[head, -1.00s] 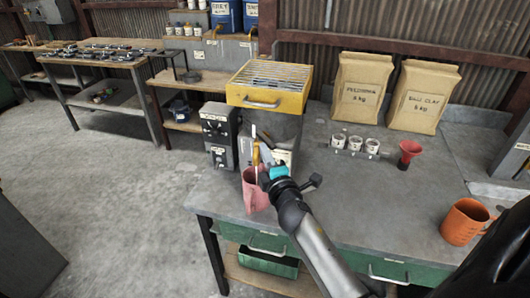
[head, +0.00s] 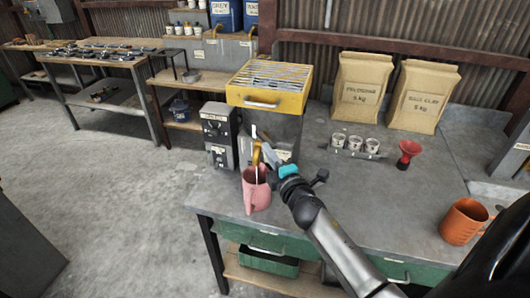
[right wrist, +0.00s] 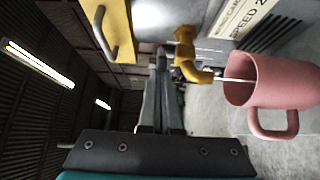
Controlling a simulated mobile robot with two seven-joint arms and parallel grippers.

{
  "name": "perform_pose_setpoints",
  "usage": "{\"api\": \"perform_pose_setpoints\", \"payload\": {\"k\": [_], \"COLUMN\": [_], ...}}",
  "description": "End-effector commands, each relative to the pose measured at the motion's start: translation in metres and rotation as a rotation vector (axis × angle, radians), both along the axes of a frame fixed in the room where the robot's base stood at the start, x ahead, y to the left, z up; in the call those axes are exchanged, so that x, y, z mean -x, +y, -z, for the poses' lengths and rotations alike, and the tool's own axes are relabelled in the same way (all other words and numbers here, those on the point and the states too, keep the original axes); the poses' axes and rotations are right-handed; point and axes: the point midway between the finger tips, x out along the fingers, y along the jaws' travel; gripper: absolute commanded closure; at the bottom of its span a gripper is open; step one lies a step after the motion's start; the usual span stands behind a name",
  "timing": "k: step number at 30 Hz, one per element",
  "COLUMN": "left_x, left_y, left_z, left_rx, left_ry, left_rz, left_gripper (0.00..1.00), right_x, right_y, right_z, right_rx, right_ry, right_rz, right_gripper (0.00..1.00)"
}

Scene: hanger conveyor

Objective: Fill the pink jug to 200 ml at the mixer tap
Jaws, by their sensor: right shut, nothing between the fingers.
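The pink jug (head: 256,190) stands upright on the bench's front left part, under the brass tap (head: 257,154) of the mixer (head: 285,148). A thin pale stream runs from the spout into the jug's mouth. In the right wrist view the jug (right wrist: 285,82) appears on its side, as that view is turned; the tap (right wrist: 188,58) and stream show beside it. The liquid level and any scale marks cannot be seen. My right gripper (head: 268,153) is shut and empty, just right of the tap; its fingers also show in the right wrist view (right wrist: 160,68). My left gripper is out of view.
An orange jug (head: 464,221) stands at the bench's right front. A red funnel (head: 408,154), several small pots (head: 355,144) and two paper sacks (head: 362,88) are farther back. A dark control box (head: 218,135) stands left of the mixer.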

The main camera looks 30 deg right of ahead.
Motion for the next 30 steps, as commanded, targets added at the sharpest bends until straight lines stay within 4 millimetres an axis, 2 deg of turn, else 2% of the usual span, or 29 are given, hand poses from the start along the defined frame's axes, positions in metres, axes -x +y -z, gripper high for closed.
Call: {"api": "perform_pose_setpoints", "payload": {"k": [8, 17, 19, 27, 30], "left_x": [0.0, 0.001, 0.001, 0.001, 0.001], "left_y": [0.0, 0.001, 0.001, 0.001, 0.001], "left_z": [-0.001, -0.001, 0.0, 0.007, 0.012], "left_rx": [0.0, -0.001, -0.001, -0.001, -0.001], "left_ry": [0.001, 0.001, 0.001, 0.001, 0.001], "left_rz": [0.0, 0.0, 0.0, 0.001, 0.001], "left_gripper": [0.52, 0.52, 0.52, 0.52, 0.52], "right_x": [0.001, 0.003, 0.003, 0.004, 0.003], "right_y": [-0.005, -0.014, -0.017, -0.028, -0.035], "right_z": [0.0, 0.0, 0.0, 0.001, 0.001], "right_rx": [0.005, 0.008, 0.007, 0.004, 0.008], "right_ry": [0.002, 0.003, 0.004, 0.001, 0.003], "right_rz": [-0.056, -0.235, -0.295, -0.294, -0.362], "right_gripper": [1.0, 1.0, 1.0, 1.0, 1.0]}}
